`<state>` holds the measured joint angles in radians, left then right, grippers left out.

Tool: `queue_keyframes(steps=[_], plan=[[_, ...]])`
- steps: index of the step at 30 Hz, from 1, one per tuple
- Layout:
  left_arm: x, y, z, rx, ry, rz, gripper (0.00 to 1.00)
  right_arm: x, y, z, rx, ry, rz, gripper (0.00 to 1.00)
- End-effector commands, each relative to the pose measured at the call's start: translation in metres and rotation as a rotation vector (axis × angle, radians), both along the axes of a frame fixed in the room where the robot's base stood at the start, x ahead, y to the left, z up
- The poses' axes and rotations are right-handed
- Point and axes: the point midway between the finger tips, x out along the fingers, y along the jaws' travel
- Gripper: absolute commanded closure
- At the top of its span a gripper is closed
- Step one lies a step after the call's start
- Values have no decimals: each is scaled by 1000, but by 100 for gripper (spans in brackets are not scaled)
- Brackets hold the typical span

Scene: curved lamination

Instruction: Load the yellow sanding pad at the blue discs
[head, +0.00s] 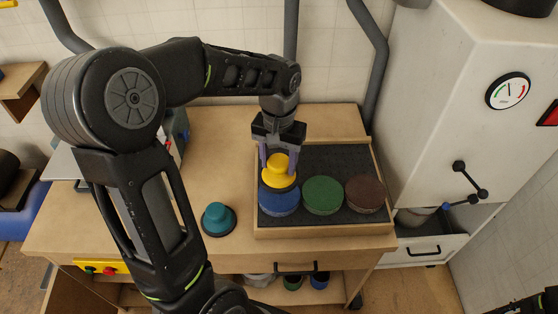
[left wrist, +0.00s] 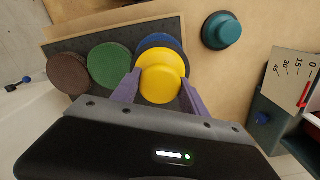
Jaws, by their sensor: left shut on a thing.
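The yellow sanding pad (head: 278,169) has a round knob on top. My left gripper (head: 277,160) is shut on it and holds it over the blue discs (head: 279,203), at the left of the tray (head: 325,228). The pad (left wrist: 161,78) partly covers the blue discs (left wrist: 158,41) in the left wrist view, with a purple finger of the gripper (left wrist: 157,88) on each side. I cannot tell whether the pad touches the discs. Of my right arm, only a dark part shows at the lower right corner of the head view; its gripper is not seen.
Green discs (head: 323,195) and brown discs (head: 364,194) stand to the right in the same tray. A teal pad (head: 218,219) stands on the wooden bench (head: 215,258), left of the tray. A white machine (head: 450,110) rises at the right.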

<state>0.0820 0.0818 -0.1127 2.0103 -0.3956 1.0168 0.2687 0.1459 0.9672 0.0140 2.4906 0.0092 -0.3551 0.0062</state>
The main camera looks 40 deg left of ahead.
Motion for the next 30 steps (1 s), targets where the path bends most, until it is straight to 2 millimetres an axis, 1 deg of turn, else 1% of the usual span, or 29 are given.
queue_keyframes(steps=[4, 8, 11, 22, 27, 30], plan=[[0, 0, 0, 0, -1, 1, 81, 0, -1, 0, 0, 0, -1, 64], [0, 0, -5, 0, 0, 1, 81, 0, 0, -4, 0, -1, 0, 64], [0, 0, -11, 0, 0, 1, 81, 1, 0, -9, 2, -3, 0, 64], [0, 0, -49, 0, 1, 2, 81, 4, 1, -34, 9, -13, 3, 64], [0, 0, -58, 0, 0, 2, 81, 5, 2, -40, 11, -16, 4, 64], [0, 0, -60, 0, 0, 2, 81, 6, 2, -41, 11, -17, 4, 64]])
